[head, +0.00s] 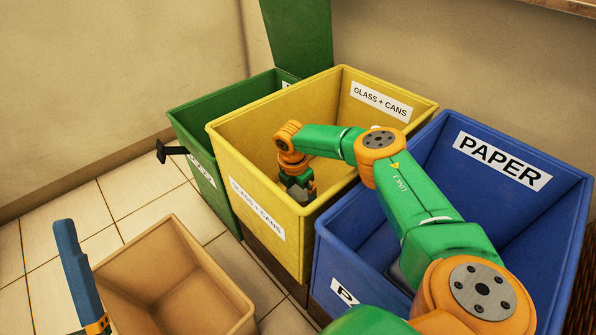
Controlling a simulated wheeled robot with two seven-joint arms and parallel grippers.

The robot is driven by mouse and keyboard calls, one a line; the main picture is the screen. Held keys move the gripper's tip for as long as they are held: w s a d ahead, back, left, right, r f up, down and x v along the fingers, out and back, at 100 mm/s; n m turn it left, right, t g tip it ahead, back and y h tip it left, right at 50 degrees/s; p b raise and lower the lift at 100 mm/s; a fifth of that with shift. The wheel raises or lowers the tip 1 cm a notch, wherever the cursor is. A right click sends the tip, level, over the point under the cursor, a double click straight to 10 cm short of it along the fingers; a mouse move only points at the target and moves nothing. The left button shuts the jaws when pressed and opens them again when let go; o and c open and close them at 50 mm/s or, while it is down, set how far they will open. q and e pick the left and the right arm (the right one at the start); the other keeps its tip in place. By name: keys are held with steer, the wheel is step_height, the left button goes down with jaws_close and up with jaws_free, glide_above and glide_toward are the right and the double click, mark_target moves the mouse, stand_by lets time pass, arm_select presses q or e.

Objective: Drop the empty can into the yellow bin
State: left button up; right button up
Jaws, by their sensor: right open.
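The yellow bin (250,185), labelled "GLASS + CANS", stands in the middle of the head view. My right arm reaches over the blue bin, and my right gripper (300,194) points down inside the yellow bin's opening, near its front right wall. The gripper is open; its fingertips are small and dark against the bin. I see no can in the gripper or elsewhere; the bin's floor is hidden by its front wall and my arm. My left gripper is not in view.
A blue bin (545,215) labelled "PAPER" stands to the right, partly covered by my arm. A green bin (205,180) stands behind left. An open brown box (215,275) and a blue upright object (75,265) are at lower left. Tiled floor (85,215) shows at left.

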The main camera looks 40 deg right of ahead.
step_height(320, 180, up, 2)
steer(key=shift+a+p, duration=0.15)
steer(key=shift+p, duration=0.45)
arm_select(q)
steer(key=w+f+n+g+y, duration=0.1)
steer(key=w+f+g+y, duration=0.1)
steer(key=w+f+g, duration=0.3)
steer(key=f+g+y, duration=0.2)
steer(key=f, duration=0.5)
arm_select(e)
steer(key=shift+a+r+p, duration=0.1)
steer(key=shift+r+p, duration=0.3)
steer(key=shift+r, duration=0.3)
steer(key=shift+a+r+p, duration=0.1)
steer(key=shift+r+p, duration=0.35)
steer(key=shift+r, duration=0.25)
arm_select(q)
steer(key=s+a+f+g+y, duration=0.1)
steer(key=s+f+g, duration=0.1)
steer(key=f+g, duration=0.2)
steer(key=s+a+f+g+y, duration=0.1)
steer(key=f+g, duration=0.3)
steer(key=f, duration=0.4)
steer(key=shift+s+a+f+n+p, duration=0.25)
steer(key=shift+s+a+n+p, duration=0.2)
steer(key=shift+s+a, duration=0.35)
arm_select(e)
steer(key=shift+a+r, duration=0.15)
steer(key=shift+r, duration=0.75)
